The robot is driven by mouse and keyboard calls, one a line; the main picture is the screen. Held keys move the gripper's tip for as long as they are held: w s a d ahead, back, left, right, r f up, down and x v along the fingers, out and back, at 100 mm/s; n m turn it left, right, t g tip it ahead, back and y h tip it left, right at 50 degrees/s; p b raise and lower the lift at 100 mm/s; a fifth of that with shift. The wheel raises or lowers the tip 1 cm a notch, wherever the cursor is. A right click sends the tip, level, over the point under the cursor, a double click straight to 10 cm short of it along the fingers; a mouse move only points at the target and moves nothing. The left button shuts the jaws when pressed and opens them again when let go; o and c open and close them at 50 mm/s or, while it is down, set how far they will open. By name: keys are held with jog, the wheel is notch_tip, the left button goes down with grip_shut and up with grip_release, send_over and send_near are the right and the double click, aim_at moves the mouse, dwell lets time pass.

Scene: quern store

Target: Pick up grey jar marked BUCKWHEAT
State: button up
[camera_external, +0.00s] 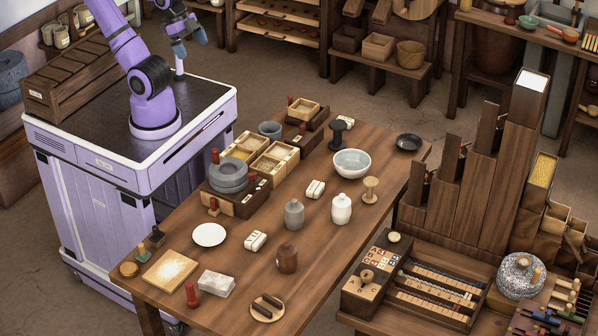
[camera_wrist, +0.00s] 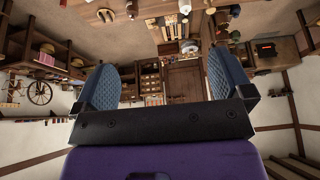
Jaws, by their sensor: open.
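A grey jar (camera_external: 293,214) with a small knobbed top stands upright near the middle of the wooden table in the external view. Its marking cannot be read at this size. A white jar (camera_external: 341,209) stands to its right and a brown jar (camera_external: 287,258) stands nearer the camera; they are apart from it. My gripper (camera_external: 188,40) is raised at the upper left, above my base and well away from the grey jar. In the wrist view my gripper (camera_wrist: 160,82) shows two blue pads spread wide with nothing between them. I cannot pick out the grey jar there.
The table (camera_external: 325,267) also holds a white plate (camera_external: 209,235), a grey millstone (camera_external: 229,174), a pale bowl (camera_external: 352,163) and a wooden spool (camera_external: 370,190). White labelled blocks (camera_external: 255,241) lie near the grey jar. Tall wooden bins (camera_external: 480,190) stand beyond the right edge.

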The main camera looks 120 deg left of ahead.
jog(key=n+g, duration=0.5)
send_over(294, 204)
jog(key=a, duration=0.2)
jog(key=f, duration=3.8)
jog(key=shift+s+d+f, duration=0.1)
jog(key=shift+d+f, duration=0.1)
jog(key=shift+f, duration=0.1)
notch_tip(294, 204, down, 6)
jog(key=shift+r, duration=0.1)
jog(key=shift+s+d+f, duration=0.1)
jog(key=shift+d+f, duration=0.05)
jog(key=shift+f, duration=1.25)
jog(key=shift+s+d+f, duration=0.1)
jog(key=shift+d+f, duration=0.05)
jog(key=shift+f, duration=1.2)
jog(key=c, duration=1.2)
